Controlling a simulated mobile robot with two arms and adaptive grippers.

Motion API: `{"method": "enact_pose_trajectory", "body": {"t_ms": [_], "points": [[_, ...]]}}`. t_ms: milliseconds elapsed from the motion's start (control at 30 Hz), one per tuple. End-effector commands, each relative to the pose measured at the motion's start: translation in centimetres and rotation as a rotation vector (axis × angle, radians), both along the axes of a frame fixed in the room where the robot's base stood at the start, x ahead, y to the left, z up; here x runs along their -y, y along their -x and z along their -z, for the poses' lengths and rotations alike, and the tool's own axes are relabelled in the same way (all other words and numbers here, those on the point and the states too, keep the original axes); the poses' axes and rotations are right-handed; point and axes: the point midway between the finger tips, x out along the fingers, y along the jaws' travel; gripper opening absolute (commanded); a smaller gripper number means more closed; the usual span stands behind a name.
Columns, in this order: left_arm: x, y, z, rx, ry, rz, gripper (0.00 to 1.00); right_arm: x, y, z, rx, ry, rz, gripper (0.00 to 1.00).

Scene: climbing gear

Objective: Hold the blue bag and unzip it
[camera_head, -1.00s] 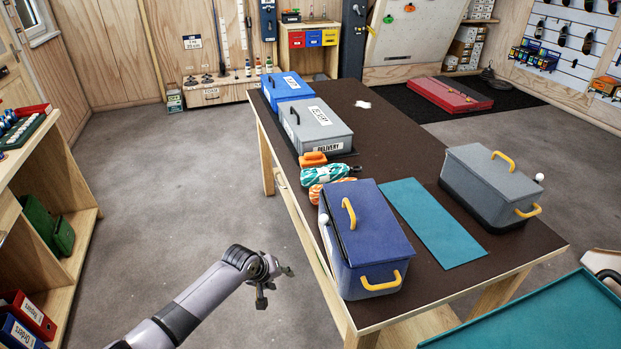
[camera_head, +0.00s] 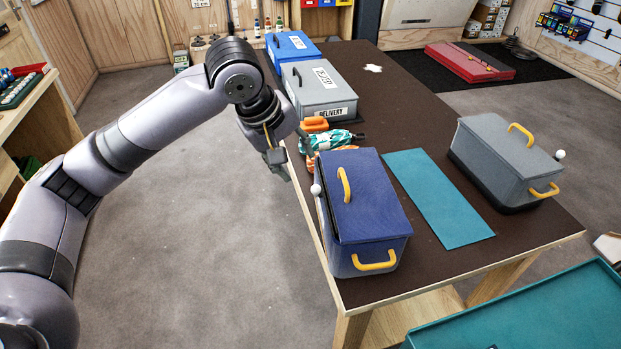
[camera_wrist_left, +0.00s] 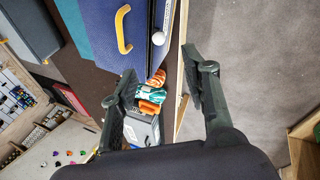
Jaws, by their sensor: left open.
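The blue bag (camera_head: 368,203) stands closed on the near part of the dark table. It has a yellow handle on its lid and another on its near end. My left gripper (camera_head: 290,158) is open and empty, just beyond that corner and near the table's left edge. In the left wrist view the bag (camera_wrist_left: 104,32) and the white ball (camera_wrist_left: 158,38) lie ahead of the spread fingers (camera_wrist_left: 162,70). My right gripper is not in view.
A grey bag (camera_head: 505,160) with yellow handles stands on the right. A teal mat (camera_head: 437,197) lies between the bags. Teal and orange rope bundles (camera_head: 325,139) and a grey delivery box (camera_head: 319,92) are beyond the blue bag. A teal tray (camera_head: 530,312) is at front right.

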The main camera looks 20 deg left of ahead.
Motion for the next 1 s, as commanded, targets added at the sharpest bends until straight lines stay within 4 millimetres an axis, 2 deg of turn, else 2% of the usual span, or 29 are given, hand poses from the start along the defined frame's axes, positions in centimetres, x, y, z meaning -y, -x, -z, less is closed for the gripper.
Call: {"method": "enact_pose_trajectory", "body": {"t_ms": [400,600,800,1000], "points": [[1.5,-3.3,7.7,-0.003,0.0,0.001,0.43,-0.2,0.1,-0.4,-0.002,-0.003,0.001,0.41],[2.1,-4.7,10.7,-0.001,0.001,0.0,0.43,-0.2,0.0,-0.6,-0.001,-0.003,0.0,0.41],[2.5,-5.4,12.3,0.001,0.002,0.002,0.43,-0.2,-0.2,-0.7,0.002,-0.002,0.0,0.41],[2.5,-5.6,12.7,0.002,0.001,0.001,0.43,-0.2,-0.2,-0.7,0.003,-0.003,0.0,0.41]]}}
